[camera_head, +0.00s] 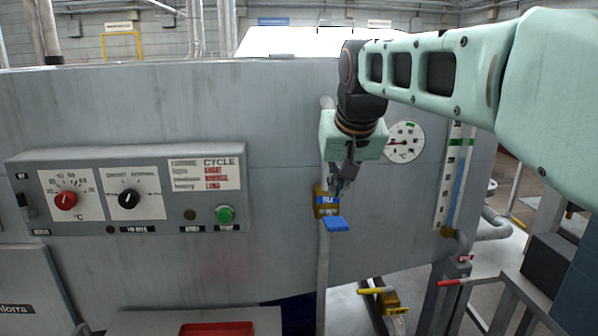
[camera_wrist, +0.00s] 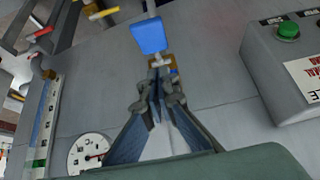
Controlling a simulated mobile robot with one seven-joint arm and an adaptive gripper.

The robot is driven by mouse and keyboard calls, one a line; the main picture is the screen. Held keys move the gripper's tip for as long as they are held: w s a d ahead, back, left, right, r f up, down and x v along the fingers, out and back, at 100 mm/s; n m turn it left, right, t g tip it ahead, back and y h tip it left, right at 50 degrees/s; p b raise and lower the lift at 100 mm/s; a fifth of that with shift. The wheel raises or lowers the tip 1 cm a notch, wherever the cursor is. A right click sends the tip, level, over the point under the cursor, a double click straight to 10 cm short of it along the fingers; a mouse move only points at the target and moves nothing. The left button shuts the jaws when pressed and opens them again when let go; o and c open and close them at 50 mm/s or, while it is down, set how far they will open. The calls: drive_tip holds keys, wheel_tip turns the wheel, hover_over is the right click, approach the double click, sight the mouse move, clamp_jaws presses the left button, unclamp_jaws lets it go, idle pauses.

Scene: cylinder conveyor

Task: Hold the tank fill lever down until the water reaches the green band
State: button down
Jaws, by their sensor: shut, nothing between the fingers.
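The blue fill lever (camera_head: 336,224) sticks out below a brass plate with a blue label (camera_head: 327,200) on the tank's grey front. It also shows in the wrist view (camera_wrist: 149,36), just beyond my fingertips. My gripper (camera_head: 338,188) is shut and empty, pointing down in front of the plate, just above the lever; I cannot tell whether it touches. Its fingers also show in the wrist view (camera_wrist: 158,78). The upright level gauge (camera_head: 444,190) is at the right. Its blue water column (camera_head: 457,190) tops out below the green band (camera_head: 460,142).
A round dial (camera_head: 404,142) sits between my gripper and the gauge. A control box (camera_head: 130,190) with knobs and a green button (camera_head: 225,214) is at left. Yellow-handled (camera_head: 375,291) and red-handled (camera_head: 452,282) valves are low at right. The tank front around the lever is clear.

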sight(333, 220)
drive_tip(key=f, duration=0.4)
drive_tip(key=shift+w, duration=0.25)
drive_tip(key=shift+s+f, duration=0.15)
drive_tip(key=shift+f, duration=0.55)
drive_tip(key=shift+f+b, duration=0.15)
drive_tip(key=shift+b, duration=0.3)
